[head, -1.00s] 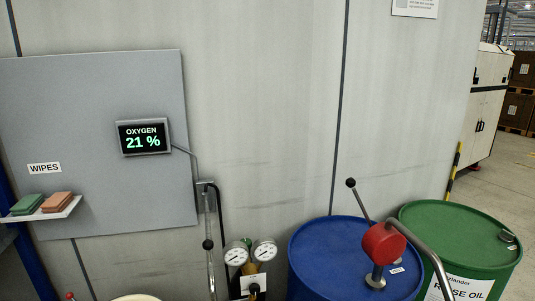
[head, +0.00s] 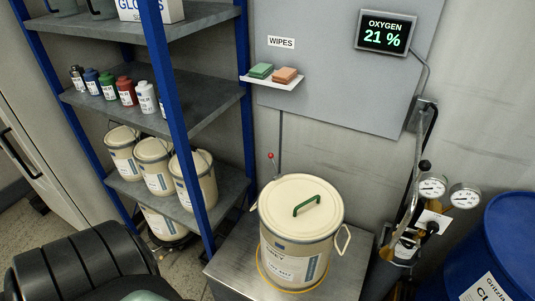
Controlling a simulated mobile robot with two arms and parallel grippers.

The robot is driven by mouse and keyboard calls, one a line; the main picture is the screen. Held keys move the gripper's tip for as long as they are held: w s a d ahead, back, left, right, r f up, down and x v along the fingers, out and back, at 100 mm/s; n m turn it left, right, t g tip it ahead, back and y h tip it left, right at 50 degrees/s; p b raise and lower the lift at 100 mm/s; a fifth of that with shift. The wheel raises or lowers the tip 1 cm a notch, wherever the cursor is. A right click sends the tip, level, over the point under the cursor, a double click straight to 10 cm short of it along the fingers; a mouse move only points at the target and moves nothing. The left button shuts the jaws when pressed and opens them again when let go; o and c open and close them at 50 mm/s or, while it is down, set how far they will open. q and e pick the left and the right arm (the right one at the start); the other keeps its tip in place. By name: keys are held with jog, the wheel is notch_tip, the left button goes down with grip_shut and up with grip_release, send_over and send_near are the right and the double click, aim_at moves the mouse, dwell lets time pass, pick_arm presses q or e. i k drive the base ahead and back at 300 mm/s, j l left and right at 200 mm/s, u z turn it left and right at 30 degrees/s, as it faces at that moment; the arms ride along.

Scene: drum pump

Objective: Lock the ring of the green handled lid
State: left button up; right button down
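A cream drum with a lid (head: 285,195) stands upright on a metal-topped stand in the lower middle of the head view. The lid carries a green handle (head: 306,206) on its top. A thin lever with a red knob (head: 271,156) rises behind the lid's far left edge; I cannot tell whether it belongs to the lid's ring. A pale loop handle (head: 343,240) sticks out at the drum's right side. A yellow band (head: 262,277) circles the drum's foot. Neither gripper shows.
The metal stand top (head: 226,264) has bare room around the drum. A blue-posted shelf (head: 192,196) holding several cream pails and bottles is to the left. Gauges (head: 432,186) and a blue drum (head: 515,235) are at right. A small wipes shelf (head: 262,82) hangs above.

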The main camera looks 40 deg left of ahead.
aim_at(271, 155)
jog(key=j, duration=0.45)
jog(key=k+j+z, duration=0.1)
jog(key=j, duration=0.3)
jog(key=k+j+z, duration=0.1)
jog(key=j, duration=0.8)
jog(key=k+j+z, duration=0.1)
jog(key=j, duration=0.3)
jog(key=k+j, duration=0.15)
jog(key=j, duration=0.25)
jog(key=k+j+z, duration=0.15)
jog(key=j, duration=0.7)
jog(key=k+z, duration=0.05)
